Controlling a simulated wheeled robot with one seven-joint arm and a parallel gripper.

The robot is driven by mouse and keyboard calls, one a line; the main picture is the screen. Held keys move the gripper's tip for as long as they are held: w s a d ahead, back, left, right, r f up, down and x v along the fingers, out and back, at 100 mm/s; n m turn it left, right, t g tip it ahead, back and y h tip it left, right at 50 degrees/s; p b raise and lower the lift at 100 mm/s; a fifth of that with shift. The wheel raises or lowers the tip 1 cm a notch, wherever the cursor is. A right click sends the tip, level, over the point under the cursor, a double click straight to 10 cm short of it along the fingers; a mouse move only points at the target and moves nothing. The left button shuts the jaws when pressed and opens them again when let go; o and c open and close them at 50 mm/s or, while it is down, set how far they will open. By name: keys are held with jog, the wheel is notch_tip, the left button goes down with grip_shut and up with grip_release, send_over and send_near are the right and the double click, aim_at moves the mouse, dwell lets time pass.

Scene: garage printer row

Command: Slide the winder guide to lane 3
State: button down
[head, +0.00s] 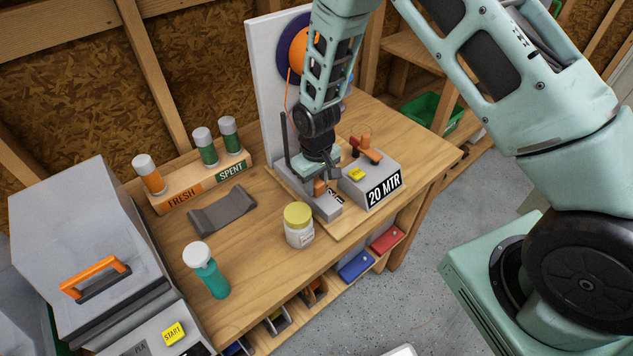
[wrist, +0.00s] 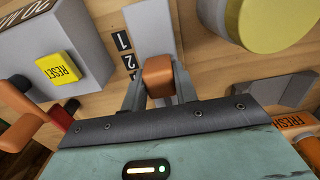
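The winder guide's orange knob (wrist: 158,78) sits on a light grey track block (wrist: 150,30) in the wrist view. The knob also shows in the head view (head: 319,187), just under my gripper (head: 322,176). My gripper's two fingers (wrist: 159,85) flank the knob closely and appear shut on it. Lane labels 1 and 2 (wrist: 125,51) are seen along the track's edge. The knob is beside or just past label 2.
The counter box (head: 372,183) reading 20 MTR, with a yellow RESET button (wrist: 58,69), stands close to the track. A yellow-lidded jar (head: 299,226) stands in front. An upright grey panel (head: 268,90) with an orange spool (head: 299,50) rises behind. A teal bottle (head: 207,272) stands farther left.

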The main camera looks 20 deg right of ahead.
jog(key=w, duration=0.1)
jog(key=w+a+b, duration=0.1)
jog(key=w, duration=0.1)
jog(key=shift+w+f, duration=0.1)
jog(key=shift+w+a+r, duration=0.1)
jog(key=shift+w+r, duration=0.1)
jog(key=shift+w, duration=0.05)
jog(key=c, duration=1.1)
grip_release()
jog(key=shift+w, duration=0.1)
notch_tip(320, 180, up, 17)
jog(key=b, duration=0.4)
jog(key=shift+r, duration=0.15)
